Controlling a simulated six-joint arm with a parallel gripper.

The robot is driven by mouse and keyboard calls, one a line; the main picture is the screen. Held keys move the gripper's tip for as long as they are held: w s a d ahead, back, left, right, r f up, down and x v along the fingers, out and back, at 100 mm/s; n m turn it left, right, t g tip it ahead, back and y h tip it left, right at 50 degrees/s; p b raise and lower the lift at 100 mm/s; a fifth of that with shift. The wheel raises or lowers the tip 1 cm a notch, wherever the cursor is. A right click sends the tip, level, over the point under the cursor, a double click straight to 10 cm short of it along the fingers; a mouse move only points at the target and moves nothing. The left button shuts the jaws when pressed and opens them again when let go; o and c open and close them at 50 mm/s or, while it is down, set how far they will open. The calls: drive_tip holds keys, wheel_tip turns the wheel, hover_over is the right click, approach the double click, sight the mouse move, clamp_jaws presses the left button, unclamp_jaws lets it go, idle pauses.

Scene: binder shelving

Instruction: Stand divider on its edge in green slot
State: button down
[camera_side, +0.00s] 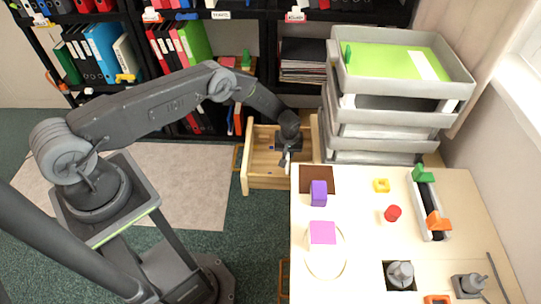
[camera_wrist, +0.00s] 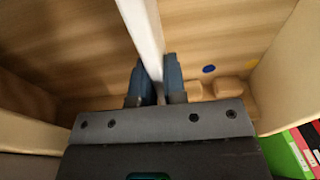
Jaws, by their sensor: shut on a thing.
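In the wrist view my gripper (camera_wrist: 156,82) is shut on a thin white panel, the divider (camera_wrist: 146,32), which stands on edge between the blue-grey fingers. Wooden walls of the box (camera_wrist: 285,70) rise on both sides of it. A blue dot (camera_wrist: 208,69) and a yellow dot (camera_wrist: 224,65) mark the wood right of the divider, near small wooden blocks (camera_wrist: 228,88). I see no green slot mark. The divider's lower edge is hidden, so I cannot tell whether it is seated.
Grey stacked trays (camera_side: 385,130) stand right of the box. The table (camera_side: 350,200) in front of them holds a purple block (camera_side: 319,193), a red-topped piece (camera_side: 392,213) and a yellow ring (camera_side: 381,185). The binder shelf (camera_side: 235,14) stands behind the box.

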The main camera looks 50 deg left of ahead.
drive_tip(key=c, duration=0.5)
unclamp_jaws()
drive_tip(key=shift+c, duration=0.2)
idle(0.3)
drive_tip(key=shift+r, duration=6.7)
drive_tip(key=s+a, duration=1.1)
drive_tip(key=shift+s+a+r, duration=0.15)
drive_tip(key=shift+s+r, duration=0.05)
drive_tip(key=shift+r, duration=0.1)
